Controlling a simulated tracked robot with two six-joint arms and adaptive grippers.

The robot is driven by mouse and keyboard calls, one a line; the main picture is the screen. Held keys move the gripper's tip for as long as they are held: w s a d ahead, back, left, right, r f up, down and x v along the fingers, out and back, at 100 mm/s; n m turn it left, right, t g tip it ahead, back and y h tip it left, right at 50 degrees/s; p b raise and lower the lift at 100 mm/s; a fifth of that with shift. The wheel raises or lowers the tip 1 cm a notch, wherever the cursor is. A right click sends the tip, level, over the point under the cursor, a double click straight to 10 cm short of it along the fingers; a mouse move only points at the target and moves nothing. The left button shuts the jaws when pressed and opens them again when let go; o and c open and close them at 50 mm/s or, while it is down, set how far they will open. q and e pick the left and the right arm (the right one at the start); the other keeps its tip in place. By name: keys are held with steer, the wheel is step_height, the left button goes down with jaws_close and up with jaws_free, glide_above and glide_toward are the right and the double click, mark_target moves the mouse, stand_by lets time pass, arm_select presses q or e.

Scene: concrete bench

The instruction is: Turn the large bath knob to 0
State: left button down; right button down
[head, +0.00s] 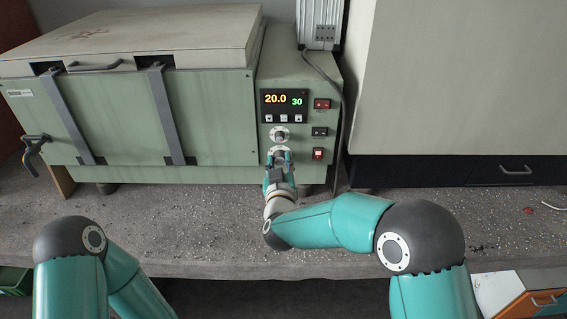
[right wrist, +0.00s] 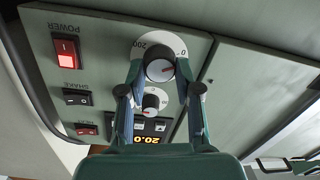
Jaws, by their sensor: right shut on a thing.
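The large bath knob (right wrist: 160,68) is grey and sits on a white dial (right wrist: 148,44) with "200" and "0" printed on it. The wrist view shows the panel upside down. My right gripper (head: 279,158) is shut on this knob, the lower one on the panel, with one finger on each side (right wrist: 158,75). In the head view it hides much of the knob. My left gripper is out of view; only its arm shows.
A smaller knob (head: 279,134) is just above, also seen between my fingers (right wrist: 153,101). The display (head: 284,100) reads 20.0 and 30. Rocker switches (head: 320,131) line the panel's right side, the POWER one (right wrist: 65,51) lit red. The green bath (head: 130,110) fills the left.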

steer(key=shift+f, duration=0.45)
steer(key=c, duration=0.8)
jaws_free()
steer(key=shift+r, duration=0.25)
steer(key=s, duration=1.2)
steer(key=shift+d+r, duration=0.2)
steer(key=shift+r, duration=0.1)
